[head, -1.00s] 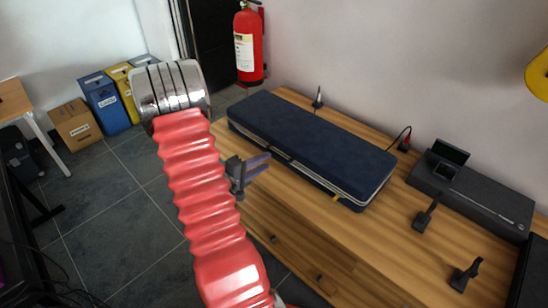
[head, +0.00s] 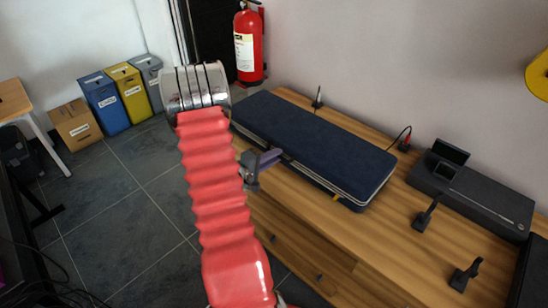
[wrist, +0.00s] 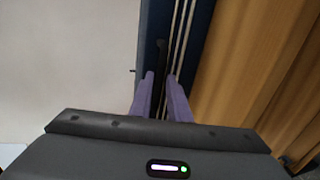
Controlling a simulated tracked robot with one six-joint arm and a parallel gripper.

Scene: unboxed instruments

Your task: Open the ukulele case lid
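The ukulele case (head: 312,144) is a long dark blue box with a pale trim line along its front side. It lies shut on the wooden cabinet top. My gripper (head: 273,157) is at the front side of the case, left of its middle. In the wrist view the two purple fingers of my gripper (wrist: 161,92) are parted and point at the case's edge (wrist: 178,35), with its pale trim lines and a dark strip between or just beyond the fingertips. Nothing is clearly held. Whether the fingertips touch the case cannot be told.
The wooden cabinet (head: 375,228) has drawers below. A black device (head: 475,190) and small dark stands (head: 426,214) are on its right part. A red fire extinguisher (head: 249,45) stands behind the left end. Several bins (head: 102,98) are on the floor at far left.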

